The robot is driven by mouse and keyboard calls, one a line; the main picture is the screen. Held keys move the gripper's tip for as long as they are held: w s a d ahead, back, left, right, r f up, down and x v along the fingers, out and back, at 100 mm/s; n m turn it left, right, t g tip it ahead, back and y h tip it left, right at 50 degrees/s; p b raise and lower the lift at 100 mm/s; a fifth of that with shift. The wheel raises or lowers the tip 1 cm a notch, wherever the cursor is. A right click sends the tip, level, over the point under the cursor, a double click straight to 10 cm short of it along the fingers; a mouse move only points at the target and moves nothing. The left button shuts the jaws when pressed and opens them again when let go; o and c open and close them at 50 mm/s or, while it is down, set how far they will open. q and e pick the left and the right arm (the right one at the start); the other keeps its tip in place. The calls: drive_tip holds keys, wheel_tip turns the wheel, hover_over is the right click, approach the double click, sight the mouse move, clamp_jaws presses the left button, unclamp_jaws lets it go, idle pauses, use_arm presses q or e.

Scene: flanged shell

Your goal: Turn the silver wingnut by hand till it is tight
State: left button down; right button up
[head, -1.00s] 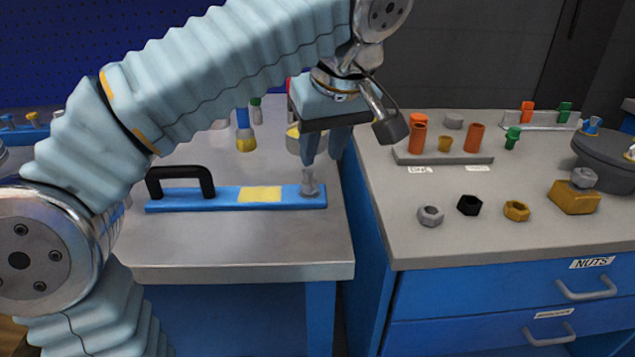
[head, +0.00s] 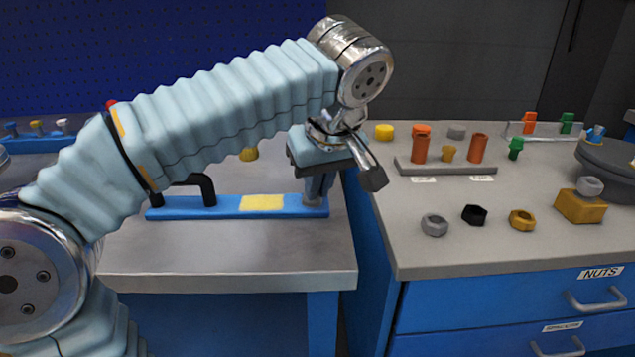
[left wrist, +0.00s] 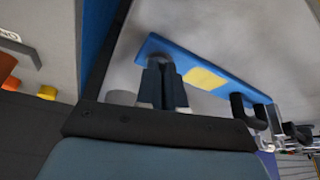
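The silver wingnut (head: 312,202) sits at the right end of the flat blue bar (head: 226,207), mostly covered by my fingers. The bar has a yellow patch and a black handle and lies on the left bench. My left gripper (head: 318,193) points down over that end, its fingers at the wingnut. In the left wrist view the two fingers (left wrist: 162,78) stand close together, with a small bit of grey showing past their tips. They look closed on the wingnut, though the contact itself is hidden. My right gripper is not in view.
A gap separates the left bench from the right bench (head: 420,257). On the right bench are loose nuts (head: 474,214), a yellow block (head: 580,206) and a grey rack (head: 445,167) with orange pegs. The front of the left bench is clear.

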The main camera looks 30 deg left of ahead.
use_arm(q)
drive_tip(key=shift+f, duration=0.2)
